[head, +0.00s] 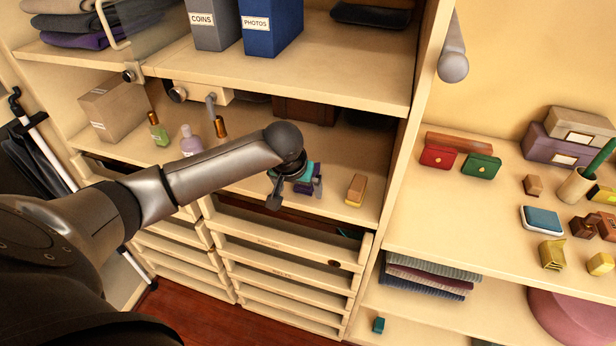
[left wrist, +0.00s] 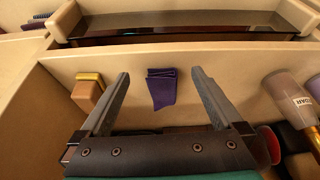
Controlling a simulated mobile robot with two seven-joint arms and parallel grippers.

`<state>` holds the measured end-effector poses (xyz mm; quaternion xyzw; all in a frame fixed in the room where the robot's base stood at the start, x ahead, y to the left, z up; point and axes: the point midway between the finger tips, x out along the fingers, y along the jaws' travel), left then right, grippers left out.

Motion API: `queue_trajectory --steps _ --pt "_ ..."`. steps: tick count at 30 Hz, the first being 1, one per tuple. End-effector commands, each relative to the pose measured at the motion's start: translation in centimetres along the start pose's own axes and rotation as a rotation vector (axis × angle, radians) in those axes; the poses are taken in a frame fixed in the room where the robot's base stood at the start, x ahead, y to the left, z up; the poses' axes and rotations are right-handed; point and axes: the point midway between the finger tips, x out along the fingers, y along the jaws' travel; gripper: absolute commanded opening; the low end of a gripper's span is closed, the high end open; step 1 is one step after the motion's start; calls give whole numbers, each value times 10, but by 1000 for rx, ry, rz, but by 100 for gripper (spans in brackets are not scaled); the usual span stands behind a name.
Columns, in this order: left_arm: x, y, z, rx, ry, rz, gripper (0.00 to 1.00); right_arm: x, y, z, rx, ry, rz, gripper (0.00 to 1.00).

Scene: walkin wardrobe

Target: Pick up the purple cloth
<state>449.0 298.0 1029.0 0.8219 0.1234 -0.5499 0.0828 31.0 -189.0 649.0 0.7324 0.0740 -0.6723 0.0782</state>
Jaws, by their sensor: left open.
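The purple cloth (left wrist: 161,88) is a small folded piece lying on the shelf board. In the left wrist view it shows between the two fingers of my left gripper (left wrist: 158,92), apart from both of them. In the head view a bit of the purple cloth (head: 317,186) shows beside my left gripper (head: 290,188), which covers much of that spot. My left gripper is open and empty over the middle shelf. I cannot tell its exact height above the cloth. My right gripper is not in view.
A teal thing (head: 304,173) shows by my gripper. Lilac (head: 190,141) and green (head: 158,130) bottles stand farther left. Drawers (head: 290,262) lie below, and another shelf (head: 290,78) hangs above.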

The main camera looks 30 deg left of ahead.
Motion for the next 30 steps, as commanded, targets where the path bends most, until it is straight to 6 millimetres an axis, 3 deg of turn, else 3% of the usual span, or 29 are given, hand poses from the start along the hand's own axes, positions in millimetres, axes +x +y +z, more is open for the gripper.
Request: queue_trajectory --steps 6,14,23,30 --pt "10 0 -24 -1 2 0 100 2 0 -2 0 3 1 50" --pt "14 0 -34 0 0 1 100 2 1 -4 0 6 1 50" --pt "25 0 -61 -1 2 0 100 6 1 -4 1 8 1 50" --pt "51 0 -61 2 0 0 100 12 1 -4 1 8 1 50"
